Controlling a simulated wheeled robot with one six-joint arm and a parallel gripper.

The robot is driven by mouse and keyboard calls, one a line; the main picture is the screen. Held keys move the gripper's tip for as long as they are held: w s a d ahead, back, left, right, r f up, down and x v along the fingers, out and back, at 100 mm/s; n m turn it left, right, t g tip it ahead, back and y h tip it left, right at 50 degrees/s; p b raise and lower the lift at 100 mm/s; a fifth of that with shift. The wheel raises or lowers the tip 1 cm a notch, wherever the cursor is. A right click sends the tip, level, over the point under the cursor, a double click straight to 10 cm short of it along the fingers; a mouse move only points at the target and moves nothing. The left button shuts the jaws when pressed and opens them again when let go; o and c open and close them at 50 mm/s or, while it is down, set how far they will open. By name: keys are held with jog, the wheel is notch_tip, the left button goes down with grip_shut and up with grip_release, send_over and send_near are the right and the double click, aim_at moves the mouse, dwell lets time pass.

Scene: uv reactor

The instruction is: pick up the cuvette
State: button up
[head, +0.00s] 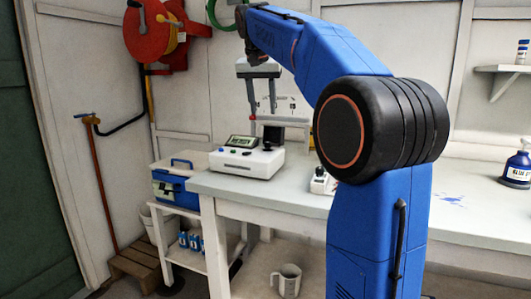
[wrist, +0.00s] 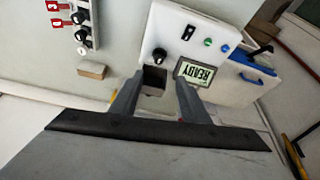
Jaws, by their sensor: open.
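I cannot make out the cuvette clearly in either view. In the wrist view a small dark square well (wrist: 154,77), with a greyish part at its lower edge, sits in the white reactor unit (wrist: 172,28). Whether the cuvette is in it is too small to tell. My gripper (wrist: 159,80) is open, with one finger on either side of the well in the picture and nothing visibly gripped. In the head view my gripper (head: 262,106) points down above the reactor unit (head: 247,164), apart from it. The unit's display (wrist: 196,72) reads READY.
A white bench (head: 290,196) carries the unit. A small white switch box (head: 321,183) stands to its right, partly behind my arm. A blue cooler (head: 176,183) is on a low stand at left. A blue bottle (head: 518,168) stands far right. A tan block (wrist: 91,69) lies left of the well.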

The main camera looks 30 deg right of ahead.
aim_at(268, 151)
jog(key=x, duration=1.4)
jog(key=shift+d+f, duration=0.15)
jog(key=shift+c, duration=0.4)
grip_shut()
